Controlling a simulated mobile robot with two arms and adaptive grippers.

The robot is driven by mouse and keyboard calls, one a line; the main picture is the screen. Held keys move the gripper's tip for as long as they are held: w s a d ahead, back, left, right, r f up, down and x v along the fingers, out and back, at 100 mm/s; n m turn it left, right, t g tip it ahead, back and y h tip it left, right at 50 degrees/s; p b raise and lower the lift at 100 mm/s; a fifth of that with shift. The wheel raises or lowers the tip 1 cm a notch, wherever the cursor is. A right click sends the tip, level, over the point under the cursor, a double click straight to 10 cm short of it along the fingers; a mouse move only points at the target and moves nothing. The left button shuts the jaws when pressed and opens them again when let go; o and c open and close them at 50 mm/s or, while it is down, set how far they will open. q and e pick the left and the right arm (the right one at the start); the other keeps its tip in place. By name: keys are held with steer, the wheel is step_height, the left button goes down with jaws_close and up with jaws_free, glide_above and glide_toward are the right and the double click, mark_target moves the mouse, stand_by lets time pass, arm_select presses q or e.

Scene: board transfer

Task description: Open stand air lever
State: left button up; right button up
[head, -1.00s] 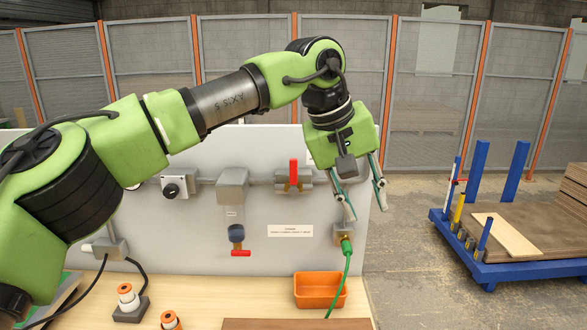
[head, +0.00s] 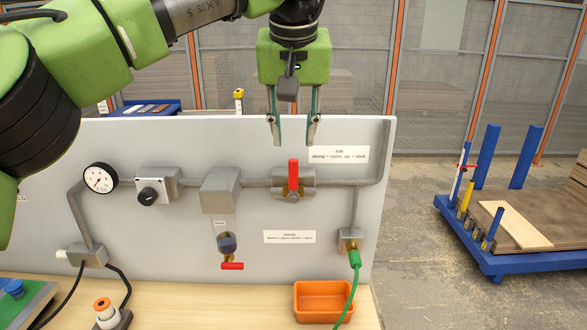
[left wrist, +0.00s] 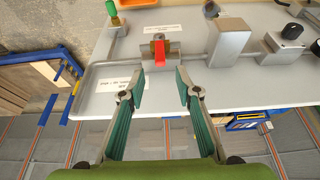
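My left gripper (head: 294,138) points down just above the lever, fingers apart and empty. In the left wrist view the lever (left wrist: 159,50) lies beyond and between the open fingertips (left wrist: 160,85), with a gap to them. My right gripper is in neither view now.
A second valve with a red handle (head: 232,266) hangs lower left. A gauge (head: 100,178), a black knob (head: 148,195) and a green hose (head: 354,260) are on the panel. An orange bin (head: 322,300) sits on the bench. A blue cart (head: 500,262) stands at right.

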mark_target(293, 164)
arm_select(q)
steer(key=x, duration=0.5)
steer(key=shift+f+p, duration=0.35)
steer(key=shift+p, duration=0.05)
steer(key=x, duration=0.4)
steer(key=shift+w+f+p, duration=0.1)
steer(key=shift+w+p, duration=0.15)
steer(key=shift+p, duration=0.15)
steer(key=shift+w+f, duration=0.1)
steer(key=shift+f, duration=0.4)
steer(key=shift+w+f, duration=0.1)
steer(key=shift+f, duration=0.05)
steer(key=shift+c, duration=1.2)
jaws_close()
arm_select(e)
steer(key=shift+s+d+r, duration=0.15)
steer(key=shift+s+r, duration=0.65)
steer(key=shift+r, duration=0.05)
